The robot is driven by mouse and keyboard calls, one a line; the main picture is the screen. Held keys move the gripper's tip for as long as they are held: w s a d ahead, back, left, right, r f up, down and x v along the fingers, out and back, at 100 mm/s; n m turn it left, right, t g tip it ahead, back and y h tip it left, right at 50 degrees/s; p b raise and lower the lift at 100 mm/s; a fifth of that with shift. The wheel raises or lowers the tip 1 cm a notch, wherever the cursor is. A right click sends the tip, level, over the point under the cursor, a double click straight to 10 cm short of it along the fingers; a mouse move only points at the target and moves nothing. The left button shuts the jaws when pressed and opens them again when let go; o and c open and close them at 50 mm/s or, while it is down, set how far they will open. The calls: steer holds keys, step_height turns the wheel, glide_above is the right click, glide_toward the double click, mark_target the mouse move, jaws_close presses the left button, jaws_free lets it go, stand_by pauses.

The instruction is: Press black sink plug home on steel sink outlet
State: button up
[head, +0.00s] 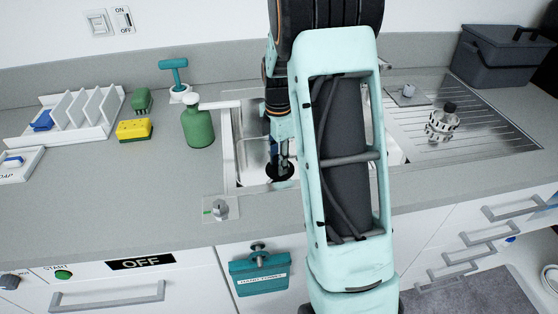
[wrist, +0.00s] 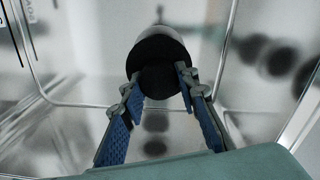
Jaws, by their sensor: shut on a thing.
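The black sink plug (head: 271,172) shows as a dark disc low in the steel sink basin (head: 250,160) in the head view. My gripper (head: 282,160) reaches down into the basin and is shut on it. In the wrist view the plug (wrist: 158,52) is a round black piece between my two blue-padded fingertips (wrist: 158,80). A pale grey round shape (wrist: 162,33) shows just behind the plug's upper edge; I cannot tell whether it is the steel outlet. I cannot see whether the plug touches or sits in the outlet.
The shiny basin walls stand close around my gripper, with dark blurred reflections. A green soap bottle (head: 198,127) and a yellow sponge (head: 134,130) stand left of the sink. My arm hides part of the sink.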

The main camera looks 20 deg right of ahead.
steer(key=shift+f+b, duration=1.95)
steer(key=shift+f, duration=0.95)
steer(key=shift+f, duration=0.9)
steer(key=o, duration=1.1)
steer(key=shift+c, duration=0.2)
step_height(320, 180, up, 12)
